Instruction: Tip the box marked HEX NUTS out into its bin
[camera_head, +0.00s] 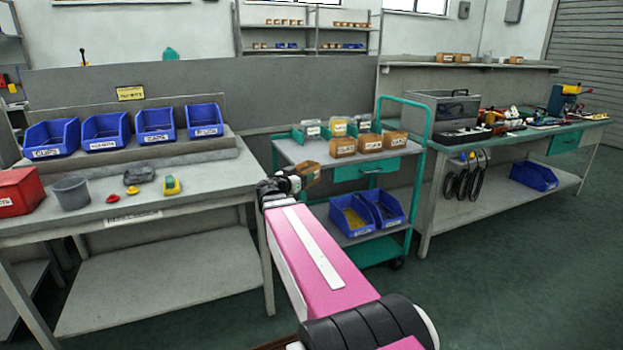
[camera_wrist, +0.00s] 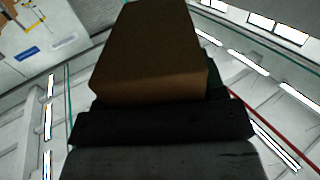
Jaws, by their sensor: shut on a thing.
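My gripper (camera_head: 291,183) is shut on a brown box (camera_head: 309,173), held in the air in front of the green trolley. The box (camera_wrist: 155,55) also fills the middle of the wrist view, between the dark jaws. No marking on it can be read. Several blue bins stand in a row on the left bench's raised shelf. The second bin from the left (camera_head: 105,132) has a label too small to read surely, as have its neighbours. I cannot tell which bin is for hex nuts. The inside of the held box is hidden.
The trolley (camera_head: 290,152) carries brown boxes (camera_head: 369,142) on top and blue bins (camera_head: 351,215) below. The left bench (camera_head: 215,180) holds a red box (camera_head: 18,191), a grey bucket (camera_head: 71,193) and small yellow and red things. Its right part is clear.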

